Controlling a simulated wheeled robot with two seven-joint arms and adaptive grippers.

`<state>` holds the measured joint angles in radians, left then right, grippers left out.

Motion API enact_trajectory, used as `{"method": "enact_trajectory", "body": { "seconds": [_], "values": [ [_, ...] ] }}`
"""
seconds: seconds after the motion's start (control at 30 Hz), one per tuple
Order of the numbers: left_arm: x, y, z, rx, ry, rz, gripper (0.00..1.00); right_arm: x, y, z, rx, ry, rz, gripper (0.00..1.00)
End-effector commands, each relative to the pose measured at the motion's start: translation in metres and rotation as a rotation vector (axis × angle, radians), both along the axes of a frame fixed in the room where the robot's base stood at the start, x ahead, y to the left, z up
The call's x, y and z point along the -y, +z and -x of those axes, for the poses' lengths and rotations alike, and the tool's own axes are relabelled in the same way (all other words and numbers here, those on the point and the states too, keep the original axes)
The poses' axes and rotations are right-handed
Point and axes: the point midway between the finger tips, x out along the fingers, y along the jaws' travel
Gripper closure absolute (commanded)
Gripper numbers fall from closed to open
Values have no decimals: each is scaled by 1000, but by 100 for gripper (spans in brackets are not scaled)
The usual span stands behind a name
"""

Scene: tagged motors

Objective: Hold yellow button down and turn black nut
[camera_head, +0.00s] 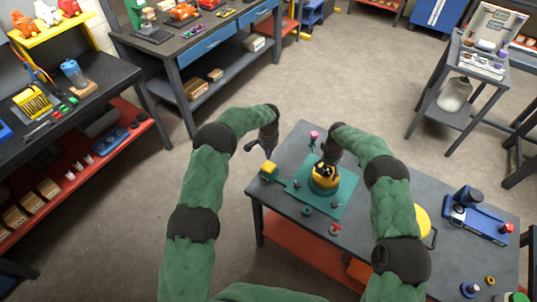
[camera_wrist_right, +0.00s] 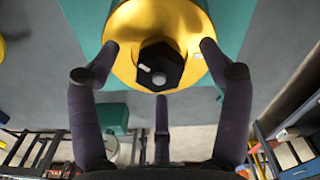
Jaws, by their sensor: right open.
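The black nut (camera_wrist_right: 160,66) sits on the round yellow motor top, which stands on a teal plate (camera_head: 344,196) on the grey table. It is large in the right wrist view. My right gripper (camera_head: 325,166) is over the motor, (camera_wrist_right: 160,62) with its fingers spread around the nut and apart from it. The fingers partly hide the motor (camera_head: 323,184) in the head view. The yellow button (camera_head: 268,170) is on a small teal block left of the plate. My left gripper (camera_head: 259,151) is open just above and left of the button, apparently not touching it.
A pink-topped peg (camera_head: 314,135) stands behind the plate. Small rings and a red part (camera_head: 335,229) lie in front. A yellow round container (camera_head: 422,222) and a blue device (camera_head: 478,217) are to the right. Bare floor lies left of the table.

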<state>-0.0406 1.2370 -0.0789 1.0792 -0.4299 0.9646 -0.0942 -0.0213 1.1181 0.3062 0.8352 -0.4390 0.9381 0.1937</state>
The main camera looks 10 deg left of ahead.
Motion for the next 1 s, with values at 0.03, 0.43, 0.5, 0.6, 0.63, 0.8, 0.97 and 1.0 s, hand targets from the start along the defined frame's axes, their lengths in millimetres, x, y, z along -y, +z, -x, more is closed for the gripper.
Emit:
{"method": "enact_trajectory", "body": {
  "seconds": [0.03, 0.43, 0.5, 0.6, 0.63, 0.8, 0.97, 1.0],
  "values": [
    [0, 1, 0, 0, 0, 0, 100, 0, 2, 0, 1, 0, 0, 22],
    [0, 11, 0, 0, 0, 0, 100, 0, 36, 0, 1, 0, 0, 22],
    [0, 13, 0, 0, 0, 0, 100, 0, 42, 0, 1, 0, 0, 22],
    [0, 15, 0, 0, 0, 0, 100, 0, 51, 0, 1, 0, 0, 22],
    [0, 16, 0, 0, 0, 0, 100, 0, 54, 0, 1, 0, 0, 22],
    [0, 20, 0, 0, 0, 0, 100, 0, 68, 0, 0, 0, 0, 22],
    [0, 23, 0, 0, 0, 0, 100, 0, 78, 0, 1, 0, 0, 22],
    [0, 23, 0, 0, 0, 0, 100, 0, 79, 0, 1, 0, 0, 22]
  ]
}}
